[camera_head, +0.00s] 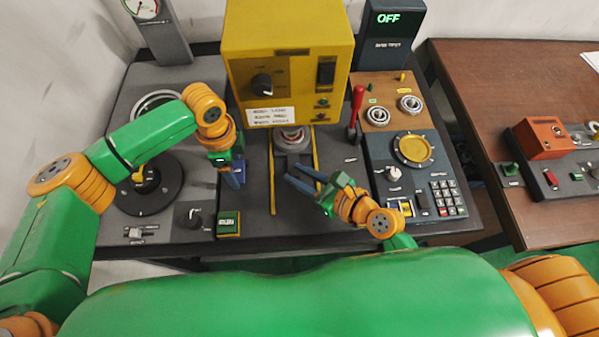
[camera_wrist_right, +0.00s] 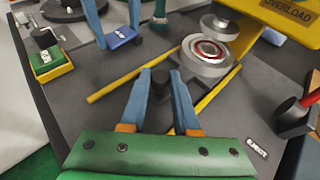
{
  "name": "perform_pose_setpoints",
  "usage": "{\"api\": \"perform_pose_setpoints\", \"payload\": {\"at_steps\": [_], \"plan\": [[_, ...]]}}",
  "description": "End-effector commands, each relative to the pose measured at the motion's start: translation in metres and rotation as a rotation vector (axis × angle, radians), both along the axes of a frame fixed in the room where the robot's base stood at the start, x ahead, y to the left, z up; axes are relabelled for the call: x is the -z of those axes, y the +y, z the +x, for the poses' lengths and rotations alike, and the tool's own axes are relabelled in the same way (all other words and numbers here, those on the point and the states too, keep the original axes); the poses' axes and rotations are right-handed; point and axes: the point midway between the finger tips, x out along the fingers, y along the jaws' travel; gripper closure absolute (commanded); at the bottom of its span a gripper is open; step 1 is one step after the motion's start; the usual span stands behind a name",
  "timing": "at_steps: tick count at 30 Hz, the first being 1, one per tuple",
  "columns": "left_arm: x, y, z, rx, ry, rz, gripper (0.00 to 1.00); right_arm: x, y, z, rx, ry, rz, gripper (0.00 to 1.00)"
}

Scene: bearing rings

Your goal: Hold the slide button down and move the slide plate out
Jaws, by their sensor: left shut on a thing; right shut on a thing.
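The slide plate carries a grey round seat (camera_wrist_right: 205,68) with a red-lined bearing ring (camera_wrist_right: 208,50) on it, between two yellow rails (camera_head: 273,185). The seat shows under the yellow press (camera_head: 287,60) in the head view (camera_head: 292,152). My right gripper (camera_head: 296,176) is shut on a dark upright knob (camera_wrist_right: 160,84) in front of the seat. My left gripper (camera_head: 235,176) points down left of the rails, its fingers around a small blue button (camera_wrist_right: 121,37), which I take as the slide button. I cannot tell how far it is pressed.
A red lever (camera_head: 356,108) stands right of the press. A keypad panel (camera_head: 425,190) and two bearings lie further right. The bench between the rails is clear towards the front.

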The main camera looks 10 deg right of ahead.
Motion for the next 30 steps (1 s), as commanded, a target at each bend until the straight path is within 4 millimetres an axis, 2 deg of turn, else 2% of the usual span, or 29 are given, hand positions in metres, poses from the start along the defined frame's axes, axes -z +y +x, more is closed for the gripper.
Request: {"api": "perform_pose_setpoints", "payload": {"at_steps": [12, 17, 20, 30], "plan": [[0.0, 0.002, 0.001, -0.002, -0.002, 0.004, 0.78, 0.0, -0.001, 0.0, 0.003, -0.002, -0.002, 1.0], [0.0, 0.002, 0.001, -0.002, -0.002, 0.005, 0.78, 0.001, -0.001, -0.009, 0.002, -0.001, -0.002, 1.0], [0.0, 0.002, 0.001, -0.002, -0.002, 0.005, 0.78, 0.001, 0.0, -0.024, 0.001, 0.003, -0.002, 1.0], [0.0, 0.002, 0.001, -0.003, -0.003, 0.006, 0.78, 0.001, 0.003, -0.096, -0.004, 0.002, -0.003, 1.0]]}}
